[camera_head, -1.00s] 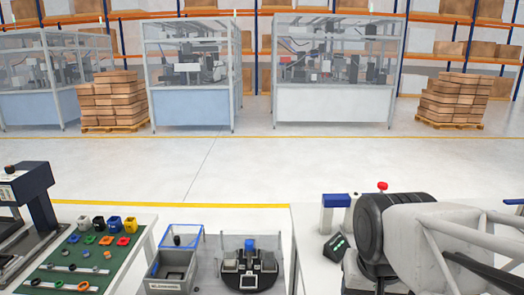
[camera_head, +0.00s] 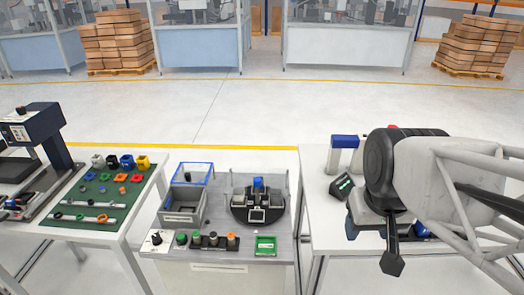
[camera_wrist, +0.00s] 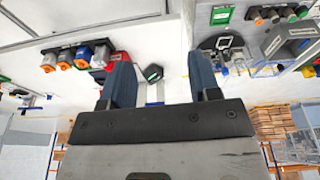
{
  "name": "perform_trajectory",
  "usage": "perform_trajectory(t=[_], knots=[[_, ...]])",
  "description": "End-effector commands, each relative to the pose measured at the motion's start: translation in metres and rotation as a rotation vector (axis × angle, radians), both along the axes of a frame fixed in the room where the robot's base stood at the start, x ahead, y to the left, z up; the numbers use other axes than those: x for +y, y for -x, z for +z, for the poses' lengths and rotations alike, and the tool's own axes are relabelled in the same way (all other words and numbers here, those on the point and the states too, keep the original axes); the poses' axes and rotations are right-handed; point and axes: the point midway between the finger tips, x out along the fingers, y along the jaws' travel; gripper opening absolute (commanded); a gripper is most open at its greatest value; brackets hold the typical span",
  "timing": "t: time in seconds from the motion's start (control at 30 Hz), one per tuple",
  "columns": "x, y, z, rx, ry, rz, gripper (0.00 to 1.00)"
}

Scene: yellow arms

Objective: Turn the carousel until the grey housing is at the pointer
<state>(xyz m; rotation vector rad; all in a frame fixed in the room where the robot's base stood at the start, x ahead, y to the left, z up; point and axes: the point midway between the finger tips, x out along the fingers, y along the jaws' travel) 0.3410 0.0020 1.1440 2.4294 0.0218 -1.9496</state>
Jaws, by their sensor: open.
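The carousel (camera_head: 270,217) is a dark round base on the middle table. A blue part (camera_head: 258,182) stands at its back, and a small square frame shows at its front. The carousel also shows upside down in the wrist view (camera_wrist: 236,56). I cannot make out which part is the grey housing, nor clearly tell the pointer. My gripper (camera_wrist: 162,78) is open and empty, its two dark blue fingers apart. It is away from the carousel, over the right table.
A grey bin (camera_head: 184,204) stands left of the carousel. Several knobs (camera_head: 213,240) and a green-framed box (camera_head: 265,245) sit in front. The left table has a green board (camera_head: 98,198) with coloured parts. A clear panel stands behind the carousel. A blue-topped post (camera_head: 345,141) stands on the right table.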

Motion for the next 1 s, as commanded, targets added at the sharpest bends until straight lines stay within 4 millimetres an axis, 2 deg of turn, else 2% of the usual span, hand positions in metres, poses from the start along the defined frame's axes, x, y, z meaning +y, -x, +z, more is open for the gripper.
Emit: perform_trajectory(t=[0.5,1.0], knots=[[0.033,-0.103,0.007,0.056,0.022,0.182,0.56],[0.08,-0.206,-0.012,0.106,0.041,0.366,0.56]])
